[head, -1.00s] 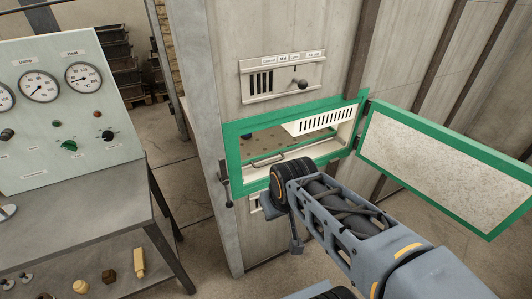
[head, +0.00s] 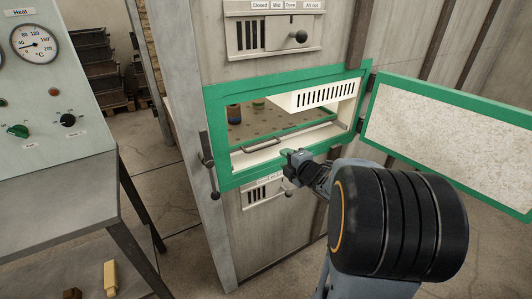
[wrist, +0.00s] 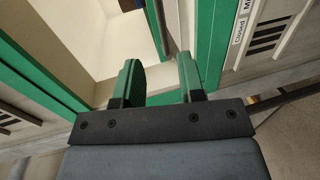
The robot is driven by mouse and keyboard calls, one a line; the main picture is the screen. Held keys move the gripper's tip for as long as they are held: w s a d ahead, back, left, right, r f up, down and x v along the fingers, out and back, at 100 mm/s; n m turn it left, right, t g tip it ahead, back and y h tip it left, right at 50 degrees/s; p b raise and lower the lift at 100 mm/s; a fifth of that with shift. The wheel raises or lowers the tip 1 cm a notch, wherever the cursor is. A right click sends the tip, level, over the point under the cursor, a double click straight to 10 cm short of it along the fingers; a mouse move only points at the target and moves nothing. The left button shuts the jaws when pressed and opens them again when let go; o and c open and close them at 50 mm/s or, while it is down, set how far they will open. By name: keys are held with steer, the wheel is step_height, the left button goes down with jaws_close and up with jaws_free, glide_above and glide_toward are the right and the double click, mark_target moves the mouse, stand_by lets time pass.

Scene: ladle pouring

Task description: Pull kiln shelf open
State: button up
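The kiln stands open, its green-framed opening (head: 222,118) in the middle of the head view. Inside is a tan shelf (head: 262,126) with rows of holes and a metal handle (head: 262,143) at its front edge.
The green-edged door (head: 450,135) is swung wide to the right. A lever (head: 207,150) sticks out at the left of the frame. The control panel (head: 45,100) and metal table (head: 60,180) stand at the left.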

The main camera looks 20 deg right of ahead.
mark_target(266, 146)
steer(key=b+x, duration=0.1)
steer(key=x, duration=1.2)
steer(key=shift+a, duration=0.15)
jaws_close()
